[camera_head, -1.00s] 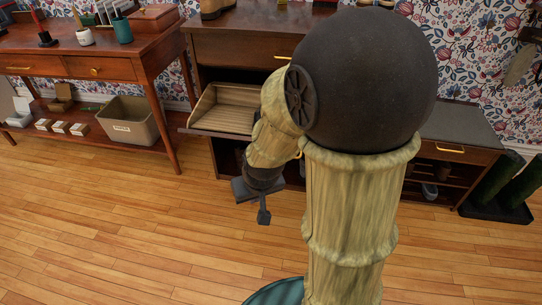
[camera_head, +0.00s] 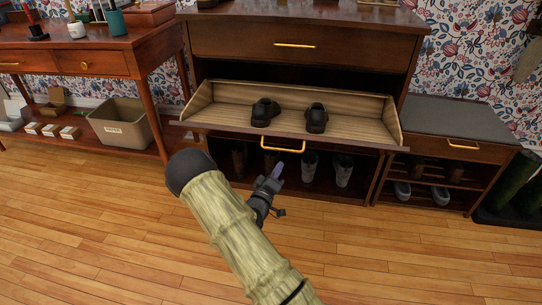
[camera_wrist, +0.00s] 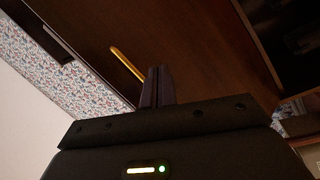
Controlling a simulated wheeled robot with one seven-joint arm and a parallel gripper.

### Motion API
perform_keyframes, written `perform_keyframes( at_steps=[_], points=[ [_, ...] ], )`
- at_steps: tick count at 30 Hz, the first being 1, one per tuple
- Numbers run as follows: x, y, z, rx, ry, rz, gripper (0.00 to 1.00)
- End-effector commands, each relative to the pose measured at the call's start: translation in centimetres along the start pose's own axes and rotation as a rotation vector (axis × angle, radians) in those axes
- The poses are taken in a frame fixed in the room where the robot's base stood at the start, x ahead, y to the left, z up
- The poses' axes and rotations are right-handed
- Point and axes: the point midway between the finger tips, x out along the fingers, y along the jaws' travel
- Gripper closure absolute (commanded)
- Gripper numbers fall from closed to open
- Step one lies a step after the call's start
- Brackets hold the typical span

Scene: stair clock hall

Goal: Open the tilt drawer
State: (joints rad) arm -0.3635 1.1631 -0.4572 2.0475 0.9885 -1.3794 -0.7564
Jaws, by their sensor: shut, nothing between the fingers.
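The tilt drawer (camera_head: 225,116) of the dark wood cabinet is tipped out, its striped inside facing up. Two black shoes, the left one (camera_head: 265,112) and the right one (camera_head: 316,118), rest in it. Its gold handle (camera_head: 283,150) hangs under the front edge. My gripper (camera_head: 277,170) is just below the handle in the head view, apart from it. In the wrist view, my gripper's fingers (camera_wrist: 157,86) are together and empty. A gold handle (camera_wrist: 128,63) on a dark wood panel shows beyond them, to the left.
An upper drawer with a gold handle (camera_head: 295,45) is shut. Boots (camera_head: 310,168) stand on the shelf below the tilt drawer. A grey-topped bench (camera_head: 455,119) is at right. A side table (camera_head: 110,40) and a bin (camera_head: 121,125) are at left. Wood floor in front is clear.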

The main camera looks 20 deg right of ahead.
Motion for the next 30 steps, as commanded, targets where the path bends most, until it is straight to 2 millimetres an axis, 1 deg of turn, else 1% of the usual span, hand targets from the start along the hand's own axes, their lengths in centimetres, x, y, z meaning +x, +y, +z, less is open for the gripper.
perform_keyframes(
  at_steps=[1,5,9,13,16,24,30],
  points=[
    [-0.6,-1.3,0.8,-0.067,0.055,0.076,1.0],
    [-2.5,-2.0,0.8,-0.226,0.2,0.294,1.0],
    [-5.2,-2.7,0.5,-0.36,0.329,0.493,1.0],
    [-6.8,-3.0,0.3,-0.419,0.39,0.593,1.0],
    [-7.2,-2.9,0.2,-0.43,0.401,0.613,1.0],
    [-7.1,-2.8,0.1,-0.428,0.399,0.61,1.0],
    [-6.1,-2.3,-0.4,-0.426,0.398,0.612,1.0]
  ],
)
